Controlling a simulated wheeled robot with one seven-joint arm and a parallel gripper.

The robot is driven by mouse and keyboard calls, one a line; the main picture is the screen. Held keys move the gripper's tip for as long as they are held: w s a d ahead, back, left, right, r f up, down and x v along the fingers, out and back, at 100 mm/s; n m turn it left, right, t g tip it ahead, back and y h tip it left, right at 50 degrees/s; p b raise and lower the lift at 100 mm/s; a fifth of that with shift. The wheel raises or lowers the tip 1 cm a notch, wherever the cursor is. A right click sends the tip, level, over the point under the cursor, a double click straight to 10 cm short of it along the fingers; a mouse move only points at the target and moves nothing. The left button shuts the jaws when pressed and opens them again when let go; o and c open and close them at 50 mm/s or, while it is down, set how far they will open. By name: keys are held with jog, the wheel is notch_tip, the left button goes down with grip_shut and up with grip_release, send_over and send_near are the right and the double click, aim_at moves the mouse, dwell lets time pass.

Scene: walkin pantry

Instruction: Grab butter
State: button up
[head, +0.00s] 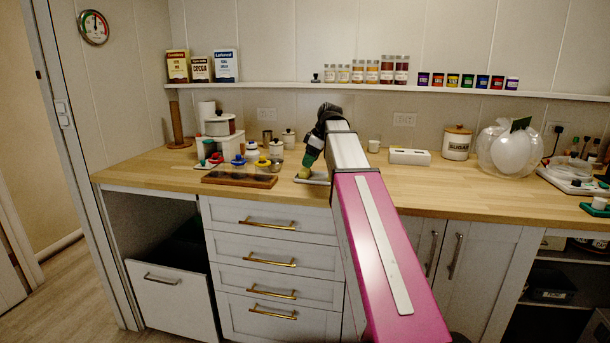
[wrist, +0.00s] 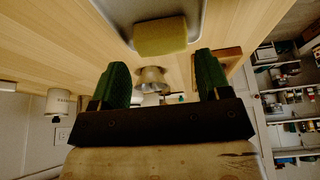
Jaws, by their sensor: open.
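The butter is a yellow block (wrist: 160,36) on a shallow grey dish (wrist: 112,10) in the wrist view. In the head view the butter (head: 304,173) shows small on the pale dish (head: 318,180) near the counter's front edge, partly hidden by my gripper. My gripper (wrist: 162,60) has two green fingers spread apart with nothing between them. The butter lies just beyond the fingertips, roughly centred on the gap. In the head view my gripper (head: 308,160) points down at the butter from above; I cannot tell the exact distance.
A white box (head: 409,156) and sugar jar (head: 457,143) stand to the right. The counter front between is clear.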

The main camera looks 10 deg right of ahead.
aim_at(305, 169)
jog(key=x, duration=0.5)
jog(key=shift+s, duration=0.1)
jog(key=shift+r, duration=0.1)
jog(key=c, duration=0.6)
jog(key=shift+o, duration=0.2)
jog(key=shift+r, duration=0.1)
